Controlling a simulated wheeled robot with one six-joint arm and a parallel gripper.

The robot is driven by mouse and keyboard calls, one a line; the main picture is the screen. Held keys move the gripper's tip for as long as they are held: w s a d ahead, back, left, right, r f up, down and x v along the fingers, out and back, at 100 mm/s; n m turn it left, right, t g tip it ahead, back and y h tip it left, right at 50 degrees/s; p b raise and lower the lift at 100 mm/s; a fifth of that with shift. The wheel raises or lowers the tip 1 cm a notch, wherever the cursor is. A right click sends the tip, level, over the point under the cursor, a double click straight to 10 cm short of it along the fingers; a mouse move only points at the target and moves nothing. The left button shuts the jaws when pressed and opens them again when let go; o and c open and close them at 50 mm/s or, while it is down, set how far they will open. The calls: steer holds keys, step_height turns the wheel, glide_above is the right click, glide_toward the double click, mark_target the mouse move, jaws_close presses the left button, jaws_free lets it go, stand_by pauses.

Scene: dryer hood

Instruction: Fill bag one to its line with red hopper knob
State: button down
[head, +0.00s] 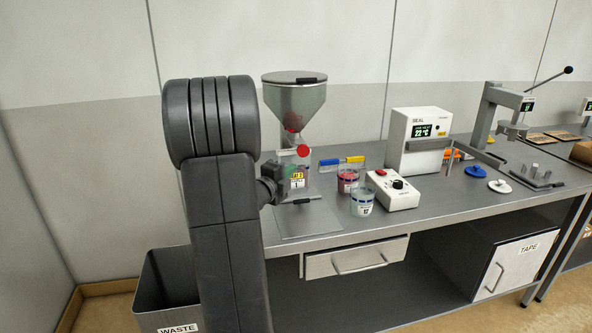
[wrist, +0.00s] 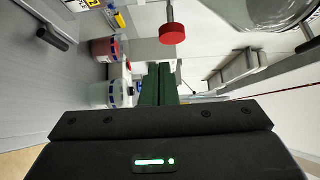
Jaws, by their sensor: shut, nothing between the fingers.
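The metal hopper (head: 295,103) stands at the bench's left end, with reddish content showing low in its cone. Its red knob (head: 303,151) sits at the outlet; in the wrist view the knob (wrist: 172,34) is on a short metal stem beside the hopper cone (wrist: 262,14). A bag with a yellow label and the number 1 (head: 297,183) is under the outlet, partly hidden by my gripper; its fill level and line cannot be made out. My gripper (wrist: 158,72) is shut and empty, its dark green fingers close to the knob but apart from it.
A cup of red material (head: 347,181) and a pale cup (head: 362,205) stand right of the hopper. A control box (head: 393,190) and a SEAL machine (head: 417,142) are further right. A waste bin (head: 168,285) is at the bench's left end.

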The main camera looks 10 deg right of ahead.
steer(key=v, duration=0.4)
stand_by(1.0)
